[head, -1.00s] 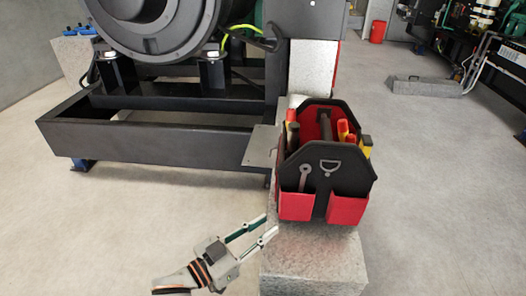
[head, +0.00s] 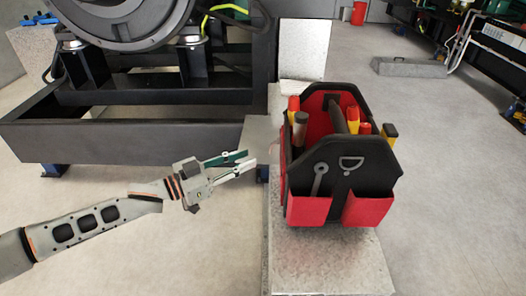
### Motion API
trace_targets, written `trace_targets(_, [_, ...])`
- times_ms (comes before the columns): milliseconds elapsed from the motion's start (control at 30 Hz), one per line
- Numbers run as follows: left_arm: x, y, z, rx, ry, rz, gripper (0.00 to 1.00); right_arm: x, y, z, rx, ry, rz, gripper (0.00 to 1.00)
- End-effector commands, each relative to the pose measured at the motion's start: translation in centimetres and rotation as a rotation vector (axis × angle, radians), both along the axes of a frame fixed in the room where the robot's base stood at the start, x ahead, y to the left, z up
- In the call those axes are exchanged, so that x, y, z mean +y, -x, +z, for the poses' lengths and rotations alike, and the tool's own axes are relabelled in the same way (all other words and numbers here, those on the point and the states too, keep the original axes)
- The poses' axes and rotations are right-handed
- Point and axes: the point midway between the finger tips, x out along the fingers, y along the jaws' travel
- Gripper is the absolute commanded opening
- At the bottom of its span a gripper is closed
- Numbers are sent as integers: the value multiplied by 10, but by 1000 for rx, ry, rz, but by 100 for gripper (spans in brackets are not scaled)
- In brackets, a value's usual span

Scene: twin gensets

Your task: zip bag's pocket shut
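The tool bag (head: 372,165), black with red pockets and a red lining, stands upright on a pale stone block (head: 330,262). Its front shows a metal D-ring and two red pockets; no zip can be made out. Several tools with red, yellow and dark handles stick out of its open top. My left gripper (head: 247,161) is left of the bag, open and empty, its two fingers pointing right toward the bag's left side with a gap between. The bag's left side is mostly hidden from this angle. My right gripper is not in view.
A dark genset frame (head: 120,134) with a large round housing stands behind my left arm. A flat grey plate (head: 258,138) juts out beside the bag. The floor (head: 460,200) on the right is clear up to a low grey block (head: 408,68).

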Motion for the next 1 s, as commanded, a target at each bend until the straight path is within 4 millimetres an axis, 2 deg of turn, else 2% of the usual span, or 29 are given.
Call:
trace_targets(167, [-26, -14, -6, 5, 1, -2, 23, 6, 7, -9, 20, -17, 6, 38])
trace_targets(400, [-50, -30, -5, 4, 0, 0, 23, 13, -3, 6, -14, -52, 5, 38])
trace_targets(767, [-55, -34, 0, -1, -1, 0, 23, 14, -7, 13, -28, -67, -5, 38])
trace_targets(800, [-55, -34, 0, 0, 0, 0, 20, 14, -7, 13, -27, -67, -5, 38])
trace_targets(867, [-55, -34, 0, 0, 0, 0, 5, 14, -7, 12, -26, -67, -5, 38])
trace_targets(900, [-55, -34, 0, 0, 0, 0, 0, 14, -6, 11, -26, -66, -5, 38])
trace_targets(1000, [-55, -34, 0, 0, 0, 0, 0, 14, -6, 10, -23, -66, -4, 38])
